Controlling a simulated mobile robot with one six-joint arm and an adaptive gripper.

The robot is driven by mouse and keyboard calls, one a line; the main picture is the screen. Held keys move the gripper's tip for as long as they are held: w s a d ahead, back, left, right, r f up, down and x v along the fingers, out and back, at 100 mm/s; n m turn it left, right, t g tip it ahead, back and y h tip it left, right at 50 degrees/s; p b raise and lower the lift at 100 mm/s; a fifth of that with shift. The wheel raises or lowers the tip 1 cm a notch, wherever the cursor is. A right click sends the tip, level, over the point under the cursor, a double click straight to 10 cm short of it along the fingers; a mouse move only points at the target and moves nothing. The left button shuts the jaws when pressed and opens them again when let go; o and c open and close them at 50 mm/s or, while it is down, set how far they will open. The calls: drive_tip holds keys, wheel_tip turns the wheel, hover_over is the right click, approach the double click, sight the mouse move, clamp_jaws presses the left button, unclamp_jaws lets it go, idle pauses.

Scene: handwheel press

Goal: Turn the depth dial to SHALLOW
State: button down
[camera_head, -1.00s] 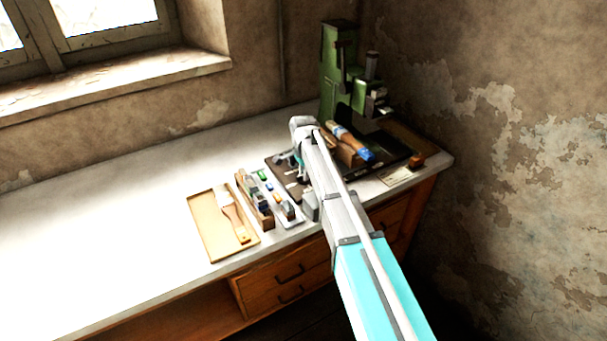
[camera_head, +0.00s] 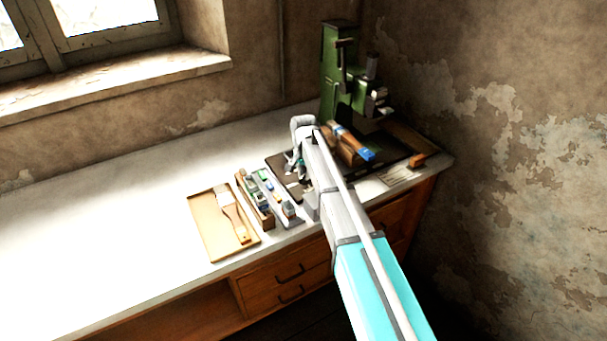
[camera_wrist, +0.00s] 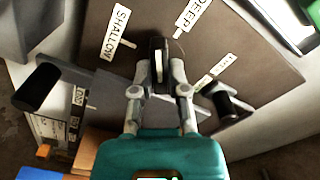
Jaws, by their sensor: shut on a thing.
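The depth dial (camera_wrist: 157,50) is a dark knob with a white line on its face, on a brown panel (camera_wrist: 240,62) in the wrist view. My gripper (camera_wrist: 158,78) is shut on the dial, one grey finger on each side. The SHALLOW label (camera_wrist: 116,32) is up and left of the dial, and the DEEP label (camera_wrist: 187,17) is up and right. The white line runs nearly upright in the picture, between the two labels. In the head view my gripper (camera_head: 297,165) is low over the dark panel (camera_head: 283,165), and my arm hides the dial.
Two black cylindrical handles flank my gripper in the wrist view, one left (camera_wrist: 38,87) and one right (camera_wrist: 228,105). A green press (camera_head: 338,75) stands behind. A tan tray (camera_head: 208,228) with a brush (camera_head: 233,215) lies left. The bench (camera_head: 110,225) is clear farther left.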

drive_tip(key=n, duration=0.5)
drive_tip(key=shift+s+n, duration=0.1)
drive_tip(key=shift+n, duration=0.2)
drive_tip(key=n, duration=0.5)
drive_tip(key=shift+n, duration=0.4)
drive_tip(key=c, duration=0.6)
unclamp_jaws()
drive_tip(key=shift+c, duration=0.2)
drive_tip(key=shift+r, duration=0.1)
